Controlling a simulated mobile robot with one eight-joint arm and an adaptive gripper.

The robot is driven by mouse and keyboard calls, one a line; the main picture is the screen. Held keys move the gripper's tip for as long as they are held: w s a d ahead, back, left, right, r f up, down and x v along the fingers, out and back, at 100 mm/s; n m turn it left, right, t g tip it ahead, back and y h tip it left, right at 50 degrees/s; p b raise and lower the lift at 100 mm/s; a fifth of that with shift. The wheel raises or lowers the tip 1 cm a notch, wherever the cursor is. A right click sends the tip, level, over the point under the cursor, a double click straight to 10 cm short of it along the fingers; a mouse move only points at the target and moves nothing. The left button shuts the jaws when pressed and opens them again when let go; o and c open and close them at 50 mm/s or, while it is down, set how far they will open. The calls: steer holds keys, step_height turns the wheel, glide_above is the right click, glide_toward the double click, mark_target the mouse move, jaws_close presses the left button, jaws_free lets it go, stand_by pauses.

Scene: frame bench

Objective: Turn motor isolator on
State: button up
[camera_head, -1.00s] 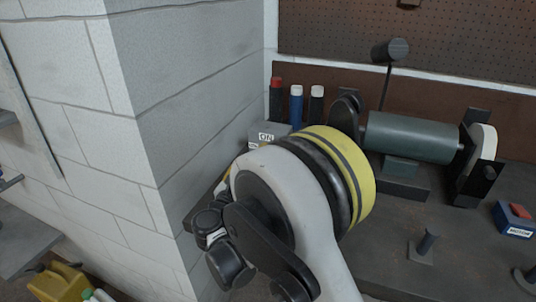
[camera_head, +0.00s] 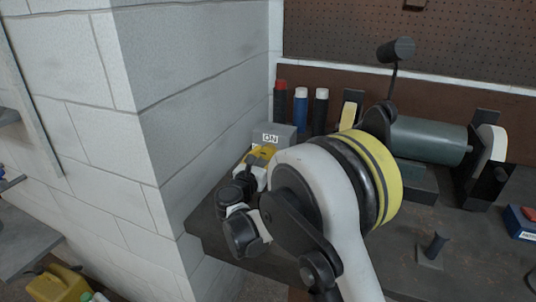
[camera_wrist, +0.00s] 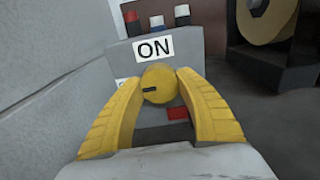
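The motor isolator is a grey box (camera_head: 279,133) with a white ON label (camera_head: 270,139), on the bench beside the block wall. In the wrist view its round yellow knob (camera_wrist: 158,84) sits below the ON label (camera_wrist: 153,48). A short dark mark on the knob lies level, toward its left side. Another small label at the left is mostly hidden by a finger. My gripper (camera_wrist: 160,90) has its yellow fingers apart, one on each side of the knob and close to it. I cannot tell whether they touch it. The head view shows the gripper (camera_head: 262,154) in front of the box.
A green motor drum (camera_head: 428,140) on a stand is to the right. A blue box with a red button (camera_head: 524,220) is at the far right. The block wall (camera_head: 200,90) is close on the left.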

steer(key=shift+m, duration=0.3)
steer(key=m, duration=0.3)
steer(key=shift+m, duration=0.3)
steer(key=m, duration=0.4)
steer(key=shift+a+m, duration=0.1)
steer(key=shift+m, duration=0.2)
steer(key=m, duration=0.4)
steer(key=shift+w+r+m+p, duration=0.1)
steer(key=shift+m+p, duration=0.2)
steer(key=shift+m, duration=2.2)
steer(key=o, duration=1.2)
